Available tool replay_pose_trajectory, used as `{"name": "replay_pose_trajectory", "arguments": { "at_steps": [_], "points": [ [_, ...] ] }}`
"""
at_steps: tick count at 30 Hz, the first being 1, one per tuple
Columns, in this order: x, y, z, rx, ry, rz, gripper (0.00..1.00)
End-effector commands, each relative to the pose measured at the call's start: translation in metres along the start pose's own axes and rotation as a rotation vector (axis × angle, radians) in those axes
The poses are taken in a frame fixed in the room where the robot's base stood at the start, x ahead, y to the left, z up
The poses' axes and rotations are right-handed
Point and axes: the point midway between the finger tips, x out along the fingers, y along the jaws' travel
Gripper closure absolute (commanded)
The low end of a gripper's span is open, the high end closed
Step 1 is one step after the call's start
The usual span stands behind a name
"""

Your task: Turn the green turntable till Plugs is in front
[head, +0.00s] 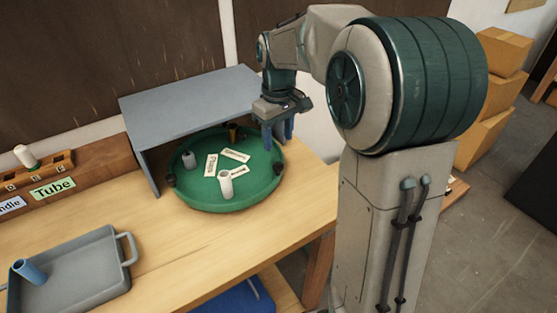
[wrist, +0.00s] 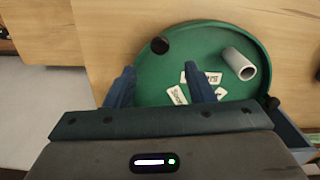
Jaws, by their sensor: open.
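The green turntable (head: 256,182) sits on the wooden bench, its back part under a grey shelf. White label cards lie around its middle; the left one (head: 211,165) seems to read Plugs and faces left of the front. A white tube (head: 226,185) stands near the front edge, and a grey one (head: 189,159) at the left. My gripper (head: 278,132) is open at the turntable's right back edge, fingers pointing down. In the wrist view, my gripper (wrist: 162,84) has one finger outside the rim and one over the inside. Contact with the rim cannot be told.
The grey shelf (head: 185,100) stands close beside my gripper. A grey tray (head: 85,270) with a blue tube (head: 30,271) is at the front left. A wooden rack (head: 40,175) stands at the left back. The bench in front of the turntable is clear.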

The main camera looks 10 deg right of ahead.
Motion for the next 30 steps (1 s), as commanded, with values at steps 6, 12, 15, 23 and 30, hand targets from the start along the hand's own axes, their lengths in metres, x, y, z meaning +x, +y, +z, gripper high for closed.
{"name": "replay_pose_trajectory", "arguments": {
  "at_steps": [6,12,15,23,30],
  "points": [
    [0.048,0.0,0.001,0.001,-0.005,-0.003,0.51],
    [0.076,0.0,0.0,0.001,-0.001,-0.002,0.51],
    [0.083,-0.001,0.0,0.001,-0.001,-0.001,0.51],
    [0.087,-0.001,0.0,0.0,0.0,0.0,0.51],
    [0.087,-0.001,0.0,0.0,0.001,0.0,0.93]
  ]
}}
